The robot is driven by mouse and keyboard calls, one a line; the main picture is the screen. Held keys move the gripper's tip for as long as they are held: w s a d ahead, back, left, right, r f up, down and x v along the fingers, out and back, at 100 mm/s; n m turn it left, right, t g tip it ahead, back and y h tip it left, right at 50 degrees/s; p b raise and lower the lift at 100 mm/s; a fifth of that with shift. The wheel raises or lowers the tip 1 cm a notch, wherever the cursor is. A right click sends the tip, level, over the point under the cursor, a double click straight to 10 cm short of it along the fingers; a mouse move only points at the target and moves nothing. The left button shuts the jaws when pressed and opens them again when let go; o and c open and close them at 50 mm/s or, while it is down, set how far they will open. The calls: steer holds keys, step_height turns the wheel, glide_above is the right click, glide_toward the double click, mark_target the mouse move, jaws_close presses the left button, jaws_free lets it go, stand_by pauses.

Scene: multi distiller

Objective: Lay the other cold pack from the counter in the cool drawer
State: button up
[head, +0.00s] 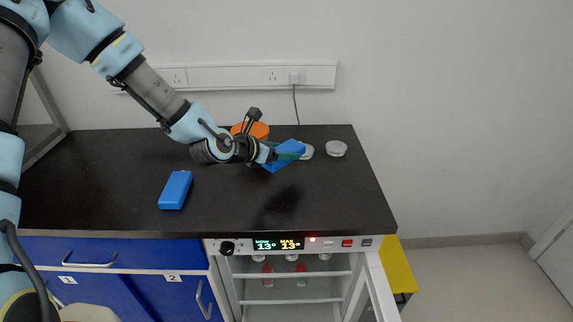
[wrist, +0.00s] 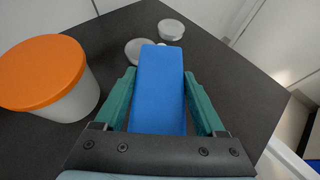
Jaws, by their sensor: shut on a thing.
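My gripper (head: 284,153) has its green fingers shut on the sides of a blue cold pack (head: 291,150), held tilted above the back of the black counter. The held pack also shows between the fingers in the wrist view (wrist: 160,88). A second blue cold pack (head: 175,190) lies flat on the counter, left of my gripper and nearer the front. Below the counter, a white cooling unit (head: 236,290) with a lit display reading 13° stands open. Shelves with several small capped bottles show inside; I cannot tell which part is the cool drawer.
A tub with an orange lid (wrist: 40,72) stands left of the held pack. Two pale round lids or dishes (wrist: 171,30) (wrist: 139,51) lie beyond it. The cooler's open door (head: 381,290) juts out at right. Blue cabinets (head: 120,255) are left of the cooler. The counter's front middle is clear.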

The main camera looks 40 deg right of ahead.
mark_target(283, 180)
steer(key=shift+f+p, duration=0.9)
steer(key=shift+f, duration=2.65)
steer(key=shift+f, duration=0.15)
steer(key=o, duration=1.5)
